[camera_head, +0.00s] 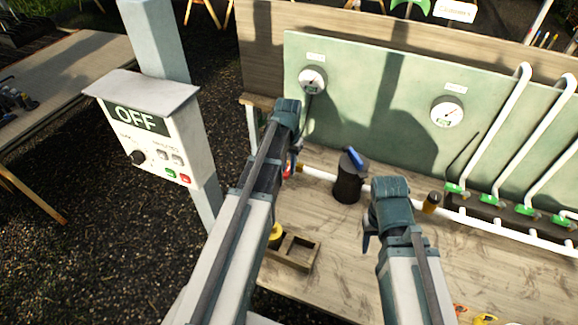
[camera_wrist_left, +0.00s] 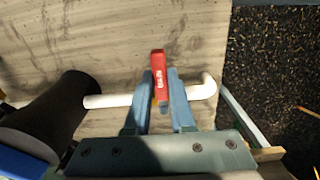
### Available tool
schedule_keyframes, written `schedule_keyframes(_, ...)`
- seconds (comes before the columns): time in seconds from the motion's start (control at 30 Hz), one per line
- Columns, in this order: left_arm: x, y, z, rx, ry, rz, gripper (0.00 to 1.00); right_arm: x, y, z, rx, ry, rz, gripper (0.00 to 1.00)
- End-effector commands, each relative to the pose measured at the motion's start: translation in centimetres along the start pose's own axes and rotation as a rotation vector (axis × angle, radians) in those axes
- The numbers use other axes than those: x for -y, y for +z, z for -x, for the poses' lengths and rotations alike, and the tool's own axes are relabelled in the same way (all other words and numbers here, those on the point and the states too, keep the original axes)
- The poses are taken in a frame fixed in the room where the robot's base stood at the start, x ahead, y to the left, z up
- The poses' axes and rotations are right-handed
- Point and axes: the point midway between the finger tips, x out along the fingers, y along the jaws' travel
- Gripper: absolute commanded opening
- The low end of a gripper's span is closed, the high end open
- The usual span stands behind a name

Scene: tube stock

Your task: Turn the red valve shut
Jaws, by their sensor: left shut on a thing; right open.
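The red valve handle (camera_wrist_left: 159,75) shows in the left wrist view, upright in the picture, across the white pipe (camera_wrist_left: 120,100). My left gripper (camera_wrist_left: 160,88) is shut on it, one blue-grey finger on each side. In the head view my left gripper (camera_head: 291,165) is at the left end of the white pipe, and my arm hides most of the red valve. My right gripper (camera_head: 367,238) is open and empty above the workbench, apart from the pipe. Its fingers are partly hidden by the wrist.
A dark cylinder with a blue handle (camera_head: 348,186) stands on the pipe line between my arms. A grey control box (camera_head: 150,128) reading OFF is at the left. Two gauges sit on the green panel (camera_head: 385,110). Green-handled valves (camera_head: 490,200) are at the right. A wooden tray (camera_head: 300,250) lies in front.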

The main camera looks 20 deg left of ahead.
Motion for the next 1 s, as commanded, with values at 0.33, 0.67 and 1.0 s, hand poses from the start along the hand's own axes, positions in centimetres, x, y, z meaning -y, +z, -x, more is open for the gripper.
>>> schedule_keyframes(0.33,0.1,0.0,0.0,-0.001,-0.002,0.0,0.44,0.0,0.0,0.0,0.0,0.0,0.0,0.5)
schedule_keyframes(0.67,0.1,0.0,0.0,0.0,-0.001,0.001,0.53,0.0,0.0,0.0,0.0,0.0,0.0,0.5)
schedule_keyframes(1.0,0.0,0.0,1.8,0.0,-0.001,0.001,0.53,-0.2,0.1,1.8,0.0,0.0,0.001,0.5)
